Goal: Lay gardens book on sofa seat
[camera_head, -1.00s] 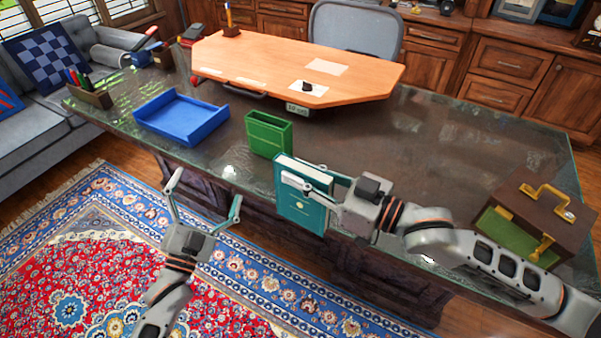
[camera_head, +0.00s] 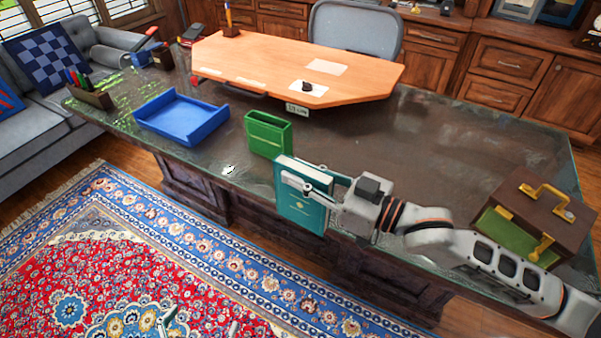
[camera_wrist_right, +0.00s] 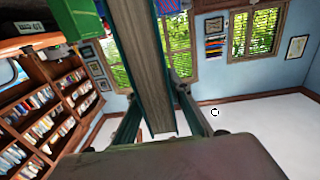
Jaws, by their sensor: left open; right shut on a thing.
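A teal book (camera_head: 300,208), its title too small to read, is upright at the desk's front edge in the head view. My right gripper (camera_head: 312,180) is shut on it, one finger on each broad face. In the right wrist view the book (camera_wrist_right: 147,85) stands edge-on between the fingers of my right gripper (camera_wrist_right: 160,112). My left gripper (camera_head: 198,325) is open and empty, with only its fingertips showing at the bottom edge over the rug. The grey sofa seat (camera_head: 42,138) is at the far left, beyond the desk's left end.
The dark desk (camera_head: 400,190) carries a blue tray (camera_head: 182,118), a green holder (camera_head: 268,134) just behind the book, a pen box (camera_head: 92,97) and a brown case (camera_head: 540,215) at right. A chequered cushion (camera_head: 48,58) leans on the sofa. The rug (camera_head: 120,260) is clear.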

